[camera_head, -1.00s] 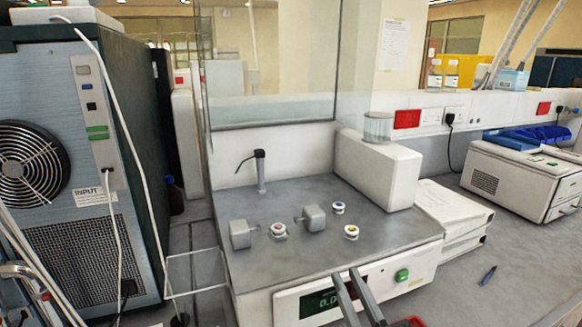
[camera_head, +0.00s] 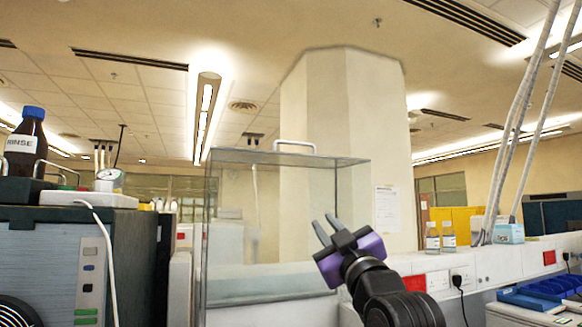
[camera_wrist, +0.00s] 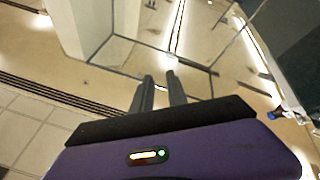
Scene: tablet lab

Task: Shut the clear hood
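The clear hood (camera_head: 262,157) is a box of see-through panels with dark edges, standing raised in the middle of the head view. A pale bar handle (camera_head: 294,144) sits on its top. My gripper (camera_head: 323,220) is in front of the hood's right part, below the handle, with its fingers pointing up and left. The fingers are apart with nothing between them. In the wrist view my gripper (camera_wrist: 158,77) also shows a gap between its fingers, with clear panel edges beyond. The balance under the hood is out of the head view now.
A dark instrument cabinet (camera_head: 50,255) stands at left, with a brown rinse bottle (camera_head: 27,140) and other items on top. A thick pale pillar (camera_head: 345,120) is behind the hood. Slanting pale tubes (camera_head: 520,110) are at right. The space above the handle looks clear.

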